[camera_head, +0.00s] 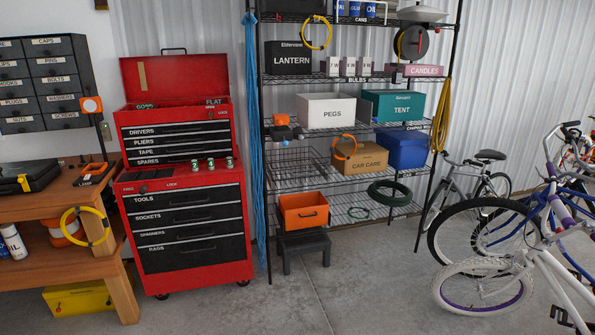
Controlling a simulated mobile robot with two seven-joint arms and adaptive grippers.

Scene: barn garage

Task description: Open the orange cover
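A small orange square with a pale round centre (91,104) is at the left, by the lower right corner of the dark drawer cabinet. It looks like a cover or plate, but I cannot tell for sure that it is the orange cover, nor whether it is open or shut. A dark rod or cord runs down from it toward the bench. Other orange things are a small orange item (280,119) on the shelf rack and an orange bin (303,210) on a dark step stool. Neither of my grippers is in view.
A wooden workbench (60,207) with a black case (28,177) is at the left. A red tool chest (195,235) with its top lid raised stands beside it. A wire shelf rack and bicycles (490,285) are to the right. The front middle floor (350,290) is clear.

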